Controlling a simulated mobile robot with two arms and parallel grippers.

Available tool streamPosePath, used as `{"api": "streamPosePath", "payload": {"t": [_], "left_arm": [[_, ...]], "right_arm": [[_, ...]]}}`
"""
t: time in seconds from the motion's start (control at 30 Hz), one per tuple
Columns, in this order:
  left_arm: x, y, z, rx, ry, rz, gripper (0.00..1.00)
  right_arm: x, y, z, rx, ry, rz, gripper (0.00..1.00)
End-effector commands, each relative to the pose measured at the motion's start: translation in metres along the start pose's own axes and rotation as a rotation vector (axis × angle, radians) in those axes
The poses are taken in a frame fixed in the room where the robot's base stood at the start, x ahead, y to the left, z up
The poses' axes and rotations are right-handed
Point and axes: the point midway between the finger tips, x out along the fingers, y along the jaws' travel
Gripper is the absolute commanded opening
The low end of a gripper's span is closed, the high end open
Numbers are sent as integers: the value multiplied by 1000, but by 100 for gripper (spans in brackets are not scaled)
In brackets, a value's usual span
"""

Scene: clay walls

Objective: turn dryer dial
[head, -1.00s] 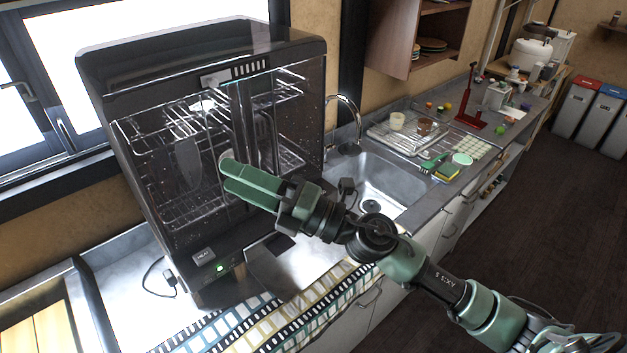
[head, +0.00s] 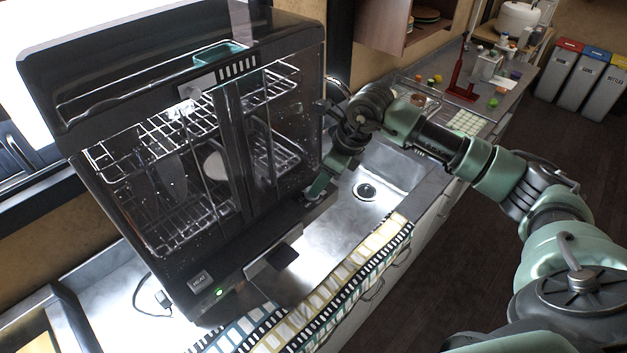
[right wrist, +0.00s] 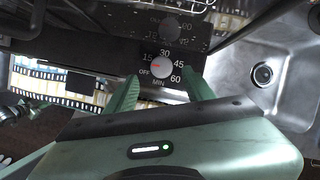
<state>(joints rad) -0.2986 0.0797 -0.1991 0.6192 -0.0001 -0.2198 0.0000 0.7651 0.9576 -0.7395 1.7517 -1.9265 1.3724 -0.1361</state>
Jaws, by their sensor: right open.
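The dish dryer (head: 240,258) is a dark cabinet with glass doors and wire racks, standing at the left on the counter. Its dial (right wrist: 162,65) shows in the right wrist view as a round pale knob with a red mark on its left side. Printed around it are OFF, 15, 30, 45, 60 and MIN. My right gripper (right wrist: 160,80) is open, its green fingers on either side of the dial with gaps to it. In the head view my right gripper (head: 315,190) is low at the dryer's right side; the dial is hidden there. My left gripper is not in view.
A steel sink (head: 380,185) lies right of the dryer. A patterned cloth (head: 345,285) runs along the counter's front edge. A dish rack and small items stand farther back. A wall cabinet (head: 385,25) hangs above the counter. Bins (head: 575,80) stand at the far right.

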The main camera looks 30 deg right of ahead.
Motion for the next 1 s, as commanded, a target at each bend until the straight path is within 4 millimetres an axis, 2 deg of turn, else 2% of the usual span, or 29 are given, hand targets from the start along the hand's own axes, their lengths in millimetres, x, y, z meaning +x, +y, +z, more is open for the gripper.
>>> {"api": "streamPosePath", "payload": {"t": [0.03, 0.1, 0.2, 0.27, 0.5, 0.6, 0.67, 0.8, 1.0], "left_arm": [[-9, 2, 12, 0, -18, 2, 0], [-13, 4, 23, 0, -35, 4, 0], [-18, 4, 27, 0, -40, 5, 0], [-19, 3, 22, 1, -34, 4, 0], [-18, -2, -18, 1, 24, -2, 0], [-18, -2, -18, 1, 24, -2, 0], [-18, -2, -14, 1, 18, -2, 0], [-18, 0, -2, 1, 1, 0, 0], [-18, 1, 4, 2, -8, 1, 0]], "right_arm": [[6, 2, 1, 1, 2, 5, 53], [17, 2, 1, 1, 1, 5, 53], [30, 2, 2, 1, 0, 4, 53], [36, 2, 1, 1, -1, 5, 53], [43, 1, 1, -1, -2, 2, 53], [43, 1, 1, 0, -2, 2, 53], [42, 1, 1, 0, -2, 2, 39], [42, 1, 1, 0, -3, 2, 0], [42, 1, 1, 0, -4, 2, 0]]}}
